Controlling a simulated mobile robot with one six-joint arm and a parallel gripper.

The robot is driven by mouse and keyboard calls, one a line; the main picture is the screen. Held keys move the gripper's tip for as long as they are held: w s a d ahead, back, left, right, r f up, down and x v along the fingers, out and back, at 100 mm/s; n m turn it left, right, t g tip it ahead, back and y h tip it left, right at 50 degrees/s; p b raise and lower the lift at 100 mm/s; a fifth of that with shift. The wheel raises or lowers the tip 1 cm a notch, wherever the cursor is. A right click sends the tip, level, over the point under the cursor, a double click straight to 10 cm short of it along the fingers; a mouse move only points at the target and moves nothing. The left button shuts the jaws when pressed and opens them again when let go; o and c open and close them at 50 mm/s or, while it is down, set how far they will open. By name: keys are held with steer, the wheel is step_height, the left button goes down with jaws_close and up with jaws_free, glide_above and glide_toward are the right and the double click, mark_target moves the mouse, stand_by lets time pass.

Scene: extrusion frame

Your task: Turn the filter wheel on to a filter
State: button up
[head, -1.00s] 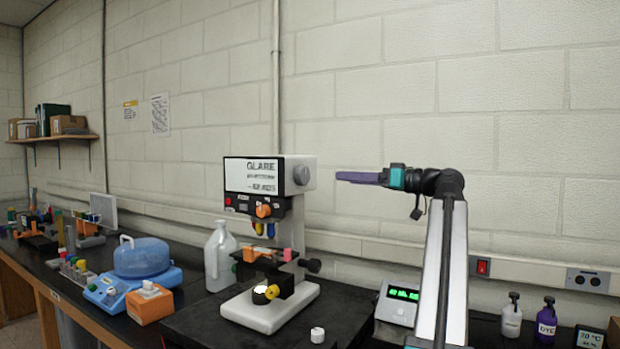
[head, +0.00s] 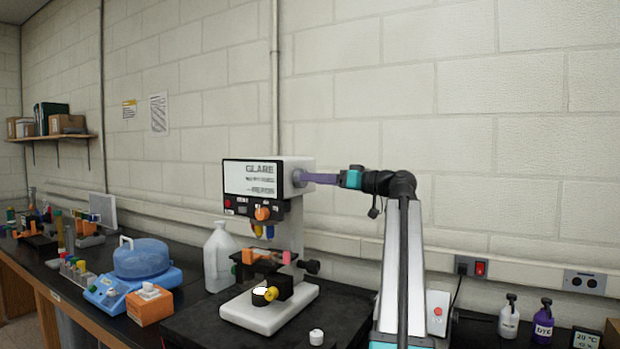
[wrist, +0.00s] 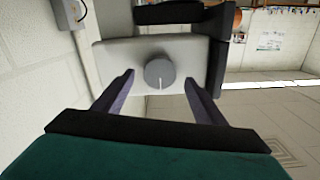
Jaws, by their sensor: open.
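The microscope (head: 304,164) stands on the bench with a white display on its head. In the wrist view, a round grey knob (wrist: 160,72) with a white mark pointing down the picture sits on the pale side face (wrist: 115,55) of that head. I take this knob for the filter wheel. My gripper (wrist: 159,78) is open, one finger on each side of the knob, with visible gaps. In the head view my gripper (head: 308,178) reaches the right side of the microscope head and hides most of the knob. Contact cannot be told.
An orange knob (head: 263,213) is on the microscope's front. A white jug (head: 218,260) and a blue-lidded device (head: 140,260) stand to the left. A small white cap (head: 316,337) lies near the microscope base. Dropper bottles (head: 544,318) stand at the right.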

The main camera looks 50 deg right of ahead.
steer(key=shift+x, duration=1.4)
steer(key=c, duration=1)
steer(key=shift+c, duration=0.2)
